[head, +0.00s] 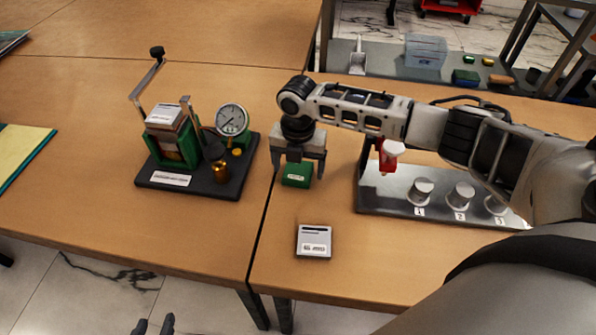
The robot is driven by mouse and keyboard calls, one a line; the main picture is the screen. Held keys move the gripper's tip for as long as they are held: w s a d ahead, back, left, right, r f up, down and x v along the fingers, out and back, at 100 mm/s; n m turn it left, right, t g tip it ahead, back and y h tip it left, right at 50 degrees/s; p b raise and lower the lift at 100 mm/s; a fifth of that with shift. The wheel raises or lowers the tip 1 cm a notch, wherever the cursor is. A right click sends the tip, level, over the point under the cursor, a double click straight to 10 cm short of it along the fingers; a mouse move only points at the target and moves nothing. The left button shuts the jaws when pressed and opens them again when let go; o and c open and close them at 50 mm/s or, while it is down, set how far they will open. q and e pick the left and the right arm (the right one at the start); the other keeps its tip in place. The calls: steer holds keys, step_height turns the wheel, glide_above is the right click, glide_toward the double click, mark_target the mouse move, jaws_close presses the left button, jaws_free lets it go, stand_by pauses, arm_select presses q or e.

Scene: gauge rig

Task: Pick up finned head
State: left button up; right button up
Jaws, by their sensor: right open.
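No part is clearly recognizable as the finned head; a small green block with a white label (296,180) and a grey block with a dark slot and a label (313,241) lie on the table. My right gripper (299,168) points down, open, with its fingers at either side of the green block's top. I cannot tell whether they touch it. The grey block lies apart, nearer the front edge. My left gripper (154,325) shows only as two separated dark fingertips at the bottom edge, open and empty, over the floor.
The gauge rig's dark base (225,186) stands left, with a pressure gauge (232,120), a raised lever (147,78) and a green frame (180,151). A metal tray (385,202) with numbered round pieces and a red part (386,160) lies right, partly behind my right arm.

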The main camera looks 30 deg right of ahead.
steer(key=shift+f, duration=0.1)
steer(key=shift+c, duration=0.3)
steer(key=c, duration=1)
steer(key=shift+c, duration=0.6)
